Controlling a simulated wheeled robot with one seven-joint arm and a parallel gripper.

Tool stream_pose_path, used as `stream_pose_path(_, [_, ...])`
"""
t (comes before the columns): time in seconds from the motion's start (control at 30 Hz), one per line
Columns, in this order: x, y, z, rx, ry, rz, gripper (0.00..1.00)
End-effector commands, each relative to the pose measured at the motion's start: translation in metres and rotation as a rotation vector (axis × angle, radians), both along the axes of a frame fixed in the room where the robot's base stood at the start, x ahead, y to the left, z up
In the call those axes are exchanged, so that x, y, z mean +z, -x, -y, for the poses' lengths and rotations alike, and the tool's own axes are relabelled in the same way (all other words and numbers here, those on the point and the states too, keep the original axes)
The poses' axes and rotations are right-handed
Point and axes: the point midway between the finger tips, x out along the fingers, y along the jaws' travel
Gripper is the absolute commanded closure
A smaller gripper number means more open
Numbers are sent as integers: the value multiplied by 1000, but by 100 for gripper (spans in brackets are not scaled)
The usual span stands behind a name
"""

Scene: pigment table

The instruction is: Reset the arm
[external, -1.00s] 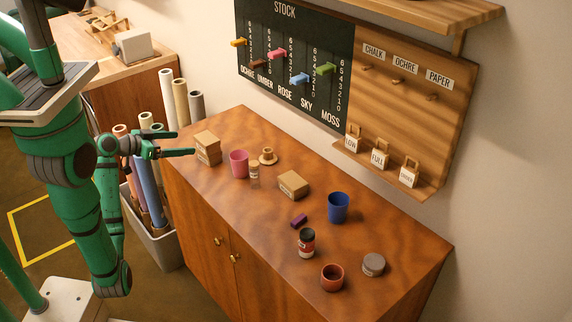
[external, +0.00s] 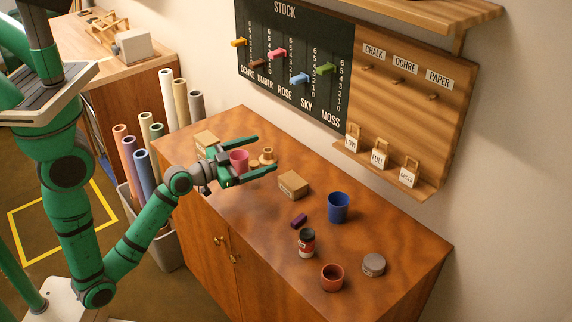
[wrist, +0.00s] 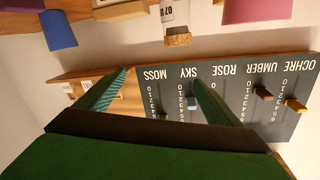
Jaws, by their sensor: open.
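My gripper (external: 258,158) is open and empty, with its two green fingers spread above the left part of the wooden cabinet top. In the external view it passes in front of the pink cup (external: 239,161) and partly hides it. A cardboard box (external: 206,139) stands just behind my wrist, and a small tan spool-like piece (external: 267,156) shows between the fingers. In the wrist view the fingers (wrist: 155,92) point toward the stock board (wrist: 225,100), which appears upside down. Nothing is between the fingertips.
On the cabinet top (external: 370,235) are another cardboard box (external: 293,184), a purple block (external: 299,221), a blue cup (external: 338,207), a dark jar (external: 306,242), a terracotta cup (external: 332,277) and a grey tin (external: 373,264). Rolled tubes (external: 167,100) stand at the left.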

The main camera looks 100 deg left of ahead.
Motion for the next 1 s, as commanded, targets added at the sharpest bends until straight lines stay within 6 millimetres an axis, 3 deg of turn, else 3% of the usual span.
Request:
stream_pose_path(0.03, [-17,-7,28,-34,12,-7,13])
stream_pose_path(0.1, [-33,-8,55,-61,27,-7,13])
stream_pose_path(0.27, [-68,1,114,-122,77,-16,13])
stream_pose_path(0.47, [-101,27,184,-209,135,-32,13])
stream_pose_path(0.73, [-127,80,268,-342,208,-60,13])
stream_pose_path(1.0, [-132,147,335,-489,282,-91,13])
